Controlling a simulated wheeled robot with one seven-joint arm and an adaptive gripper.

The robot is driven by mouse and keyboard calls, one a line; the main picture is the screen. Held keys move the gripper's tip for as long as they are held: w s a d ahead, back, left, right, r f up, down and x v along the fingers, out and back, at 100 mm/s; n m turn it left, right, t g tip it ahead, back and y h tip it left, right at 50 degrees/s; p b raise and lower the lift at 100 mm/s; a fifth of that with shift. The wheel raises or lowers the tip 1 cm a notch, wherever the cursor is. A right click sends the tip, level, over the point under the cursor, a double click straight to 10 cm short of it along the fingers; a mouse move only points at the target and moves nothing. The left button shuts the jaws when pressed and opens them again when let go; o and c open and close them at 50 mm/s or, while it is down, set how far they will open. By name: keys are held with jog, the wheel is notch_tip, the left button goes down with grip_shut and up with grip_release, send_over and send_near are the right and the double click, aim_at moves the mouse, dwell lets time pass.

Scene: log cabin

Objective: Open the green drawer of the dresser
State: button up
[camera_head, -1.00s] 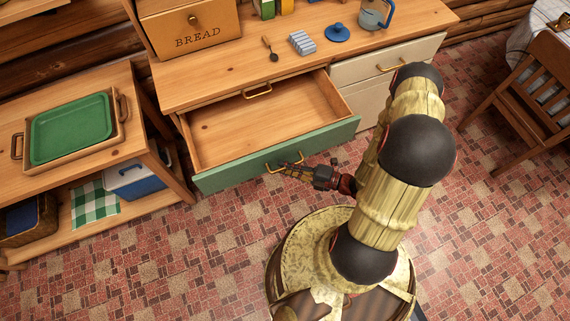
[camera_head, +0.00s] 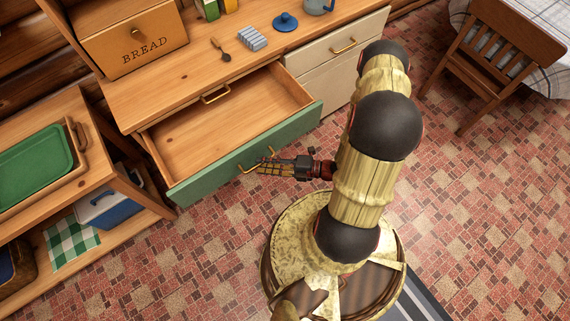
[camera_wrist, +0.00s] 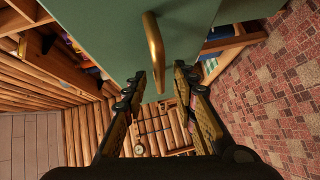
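The green drawer (camera_head: 222,172) of the wooden dresser (camera_head: 130,102) is pulled far out, and its bare wooden inside shows empty. Its brass handle (camera_head: 243,168) is on the green front. My gripper (camera_head: 262,165) is at this handle, in front of the drawer. In the wrist view, the two fingers of my gripper (camera_wrist: 158,82) are spread apart. The brass handle (camera_wrist: 153,45) reaches between the fingertips, with a gap visible on both sides. The green front (camera_wrist: 105,35) fills the top of that view.
A cream drawer (camera_head: 335,50) sits right of the open one. On the dresser top are a bread box (camera_head: 135,45), a spoon (camera_head: 221,50) and a blue lid (camera_head: 285,22). A side table with a green tray (camera_head: 30,165) stands left; a wooden chair (camera_head: 495,60) stands right. Tiled floor is clear in front.

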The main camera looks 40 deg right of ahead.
jog(key=v, duration=0.9)
jog(key=shift+s+d, duration=0.15)
jog(key=shift+s, duration=0.05)
dwell(0.4)
